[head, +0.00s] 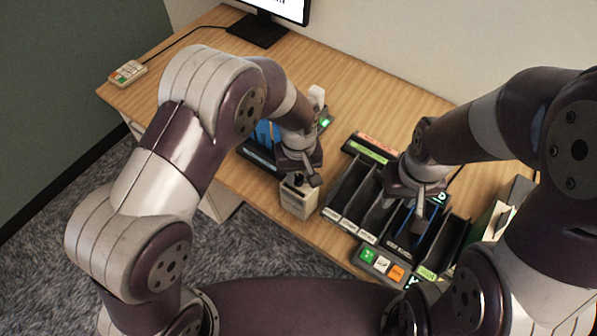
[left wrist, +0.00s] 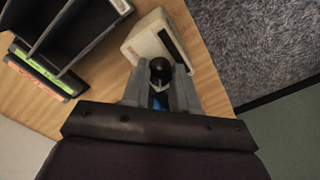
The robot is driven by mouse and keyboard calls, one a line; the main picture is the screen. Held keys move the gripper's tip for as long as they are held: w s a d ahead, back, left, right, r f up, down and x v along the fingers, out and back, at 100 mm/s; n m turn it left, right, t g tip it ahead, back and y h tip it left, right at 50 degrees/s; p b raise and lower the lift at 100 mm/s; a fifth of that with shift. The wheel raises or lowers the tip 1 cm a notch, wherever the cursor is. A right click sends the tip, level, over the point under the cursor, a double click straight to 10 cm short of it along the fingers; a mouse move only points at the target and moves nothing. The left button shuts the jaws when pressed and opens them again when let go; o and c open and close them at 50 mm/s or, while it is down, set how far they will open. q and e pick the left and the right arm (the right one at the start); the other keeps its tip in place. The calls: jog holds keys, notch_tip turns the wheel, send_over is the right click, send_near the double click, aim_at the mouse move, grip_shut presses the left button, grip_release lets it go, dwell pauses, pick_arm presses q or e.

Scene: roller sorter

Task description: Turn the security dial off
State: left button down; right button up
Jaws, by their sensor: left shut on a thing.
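The security dial is a small black knob (left wrist: 160,66) on a beige box (head: 296,202). The box stands near the table's front edge in the head view, and it also shows in the left wrist view (left wrist: 147,38). My left gripper (left wrist: 157,82) is shut on the knob, with one finger on each side of it. In the head view my left gripper (head: 300,177) is just above the box. My right gripper (head: 420,203) is over the black sorter; its fingers are too unclear to tell open from shut. The knob's setting is not readable.
A black sorter (head: 349,190) with several slots stands right of the box, with colored buttons (head: 382,263) at its front. Blue items (head: 265,132) sit behind my left gripper. A keypad (head: 128,73) and a monitor (head: 283,8) are at the back.

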aim_at(299, 177)
dwell(0.3)
pick_arm(q)
jog(key=c, duration=0.9)
grip_release()
jog(key=shift+o, duration=0.2)
notch_tip(299, 177, up, 13)
jog(key=b, duration=0.1)
jog(key=shift+f, duration=0.15)
